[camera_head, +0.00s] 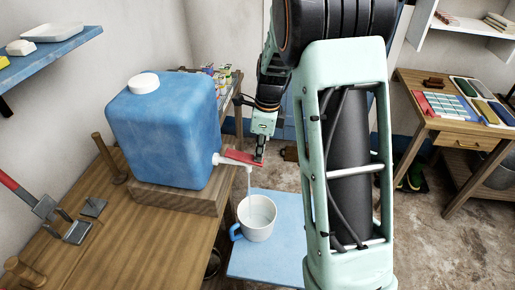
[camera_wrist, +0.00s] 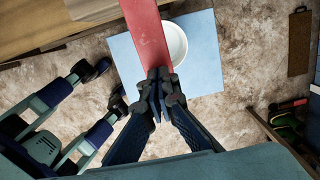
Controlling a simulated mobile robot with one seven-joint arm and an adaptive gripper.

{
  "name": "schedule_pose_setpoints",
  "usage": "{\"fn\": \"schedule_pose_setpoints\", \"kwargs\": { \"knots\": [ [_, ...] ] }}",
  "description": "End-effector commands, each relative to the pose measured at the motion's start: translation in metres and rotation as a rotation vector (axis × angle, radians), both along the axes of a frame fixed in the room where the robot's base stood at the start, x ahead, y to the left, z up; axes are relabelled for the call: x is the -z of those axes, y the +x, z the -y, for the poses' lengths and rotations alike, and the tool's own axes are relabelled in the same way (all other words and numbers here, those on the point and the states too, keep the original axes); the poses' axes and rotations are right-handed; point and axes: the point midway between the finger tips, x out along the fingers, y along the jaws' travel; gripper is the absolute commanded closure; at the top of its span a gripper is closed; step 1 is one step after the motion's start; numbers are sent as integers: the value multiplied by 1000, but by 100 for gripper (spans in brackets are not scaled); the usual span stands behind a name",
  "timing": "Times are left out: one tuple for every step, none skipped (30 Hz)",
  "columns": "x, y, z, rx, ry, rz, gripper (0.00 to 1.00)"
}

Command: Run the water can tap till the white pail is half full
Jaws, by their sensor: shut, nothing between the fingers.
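The blue water can (camera_head: 165,130) with a white cap stands on a wooden block on the bench. Its white tap (camera_head: 224,160) carries a red lever (camera_head: 242,158), which also fills the upper middle of the wrist view (camera_wrist: 147,35). A thin pale stream (camera_head: 249,182) runs down from the tap into the white pail (camera_head: 258,228), which has a blue handle. The pail's inside looks pale; I cannot tell its water level. My gripper (camera_head: 259,157) is shut and empty, its fingertips (camera_wrist: 157,88) at the lever's free end, close to or touching it. The lever partly hides the pail in the wrist view (camera_wrist: 178,45).
The pail stands on a light blue board (camera_head: 275,265) below the bench edge. Tools lie on the wooden bench (camera_head: 165,240) at left, with upright wooden pegs. A wooden desk (camera_head: 455,120) stands at the right, with dark items on the floor beneath it.

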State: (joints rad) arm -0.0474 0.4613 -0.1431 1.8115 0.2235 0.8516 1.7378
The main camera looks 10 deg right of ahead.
Motion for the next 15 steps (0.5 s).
{"fn": "schedule_pose_setpoints", "kwargs": {
  "knots": [
    [-2, 0, 0, 0, 0, -1, 100],
    [-3, 0, 0, 0, 0, -1, 100],
    [-5, 0, 0, 0, 0, -1, 100],
    [-7, 0, 0, 0, 0, -1, 100],
    [-8, 0, 0, 0, 0, 0, 100],
    [-11, 0, 0, 0, 0, 0, 100],
    [-12, 0, 0, 0, 0, 0, 100],
    [-14, 0, 0, 0, 0, 0, 100],
    [-15, 0, 0, 0, 0, 0, 100],
    [-16, 0, 0, 0, 0, -1, 100],
    [-16, 0, 0, 0, 0, -1, 100],
    [-16, 0, 0, 0, 0, -1, 100],
    [-16, 0, 0, 0, 0, -1, 100],
    [-16, 0, 0, 0, 0, 0, 100],
    [-16, 0, 0, 0, 0, 0, 100]
  ]
}}
